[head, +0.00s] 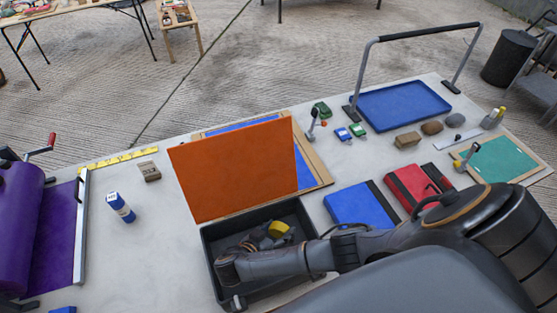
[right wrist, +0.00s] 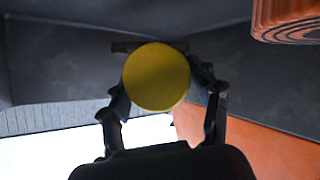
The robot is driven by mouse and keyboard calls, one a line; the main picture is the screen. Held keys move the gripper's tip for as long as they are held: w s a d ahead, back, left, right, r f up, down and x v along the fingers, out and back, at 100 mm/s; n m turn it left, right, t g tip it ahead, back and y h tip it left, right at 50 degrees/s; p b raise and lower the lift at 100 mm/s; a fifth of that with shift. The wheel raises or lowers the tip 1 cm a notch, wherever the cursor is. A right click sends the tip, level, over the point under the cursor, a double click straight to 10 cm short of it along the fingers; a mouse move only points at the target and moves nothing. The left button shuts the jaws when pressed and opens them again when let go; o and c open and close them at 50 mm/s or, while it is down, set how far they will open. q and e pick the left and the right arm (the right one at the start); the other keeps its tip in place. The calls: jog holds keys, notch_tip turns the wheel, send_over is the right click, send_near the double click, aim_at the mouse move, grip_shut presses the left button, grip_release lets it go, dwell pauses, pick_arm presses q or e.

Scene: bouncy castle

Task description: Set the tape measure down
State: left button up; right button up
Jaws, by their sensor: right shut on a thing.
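The tape measure (head: 279,229) is a yellow, round-faced thing inside the dark grey bin (head: 209,262). My right gripper (head: 262,238) reaches down into that bin and is shut on it. In the right wrist view the yellow face of the tape measure (right wrist: 157,77) sits between the two dark fingers of my right gripper (right wrist: 160,92). I cannot tell whether it touches the bin's floor; my arm hides part of the bin. My left gripper is not in view.
An orange panel (head: 235,168) stands upright right behind the bin. A blue-and-white can (head: 120,207) and a purple roll (head: 18,226) are to the left. Blue (head: 360,206) and red (head: 408,184) cases lie to the right. The table between can and bin is clear.

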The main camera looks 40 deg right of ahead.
aim_at(276, 237)
notch_tip(276, 237, down, 3)
jog(key=shift+a+r, duration=0.1)
jog(key=shift+r, duration=0.1)
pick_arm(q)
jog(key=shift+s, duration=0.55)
pick_arm(e)
jog(key=shift+f, duration=0.1)
jog(key=shift+f, duration=0.15)
jog(key=o, duration=1.4)
jog(key=shift+o, duration=0.2)
